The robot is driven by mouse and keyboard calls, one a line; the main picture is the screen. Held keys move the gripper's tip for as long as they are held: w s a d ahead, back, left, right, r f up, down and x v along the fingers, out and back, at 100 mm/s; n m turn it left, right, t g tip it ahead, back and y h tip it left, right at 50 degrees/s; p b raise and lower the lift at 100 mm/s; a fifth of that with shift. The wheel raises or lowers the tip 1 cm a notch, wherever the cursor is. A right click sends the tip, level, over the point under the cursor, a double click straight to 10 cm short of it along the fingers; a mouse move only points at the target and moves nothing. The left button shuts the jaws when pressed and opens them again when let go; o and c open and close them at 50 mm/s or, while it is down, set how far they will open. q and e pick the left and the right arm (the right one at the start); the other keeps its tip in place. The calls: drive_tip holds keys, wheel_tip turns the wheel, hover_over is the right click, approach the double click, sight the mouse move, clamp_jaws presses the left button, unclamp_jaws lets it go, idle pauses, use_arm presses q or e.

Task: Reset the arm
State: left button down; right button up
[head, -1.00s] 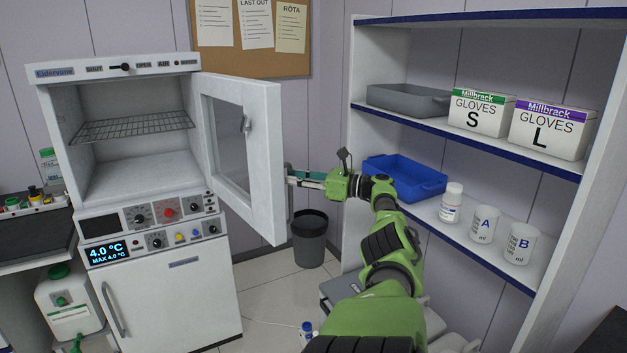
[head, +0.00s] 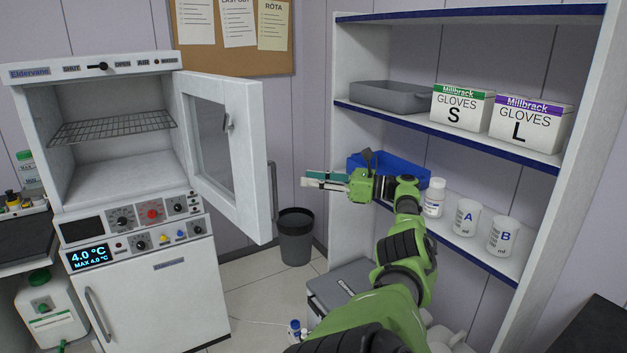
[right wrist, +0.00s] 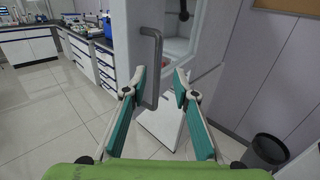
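My right gripper (head: 306,180) is in front of the shelf unit, to the right of the incubator's open door (head: 236,150). It is open and empty. In the right wrist view its two fingers (right wrist: 160,84) are spread, with the vertical door handle (right wrist: 153,65) showing beyond and between them. In the head view the door handle (head: 273,190) is clear of the fingertips, with a gap between. The door stands wide open, and the incubator chamber (head: 115,150) holds only a wire rack (head: 110,127). My left gripper is not in view.
Behind my right arm, the shelf unit holds a blue tray (head: 410,170), a white bottle (head: 434,198), beakers A (head: 467,218) and B (head: 502,236), a grey tray (head: 390,96) and glove boxes (head: 530,125). A dark bin (head: 296,238) stands on the floor below the gripper.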

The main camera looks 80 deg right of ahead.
idle(0.4)
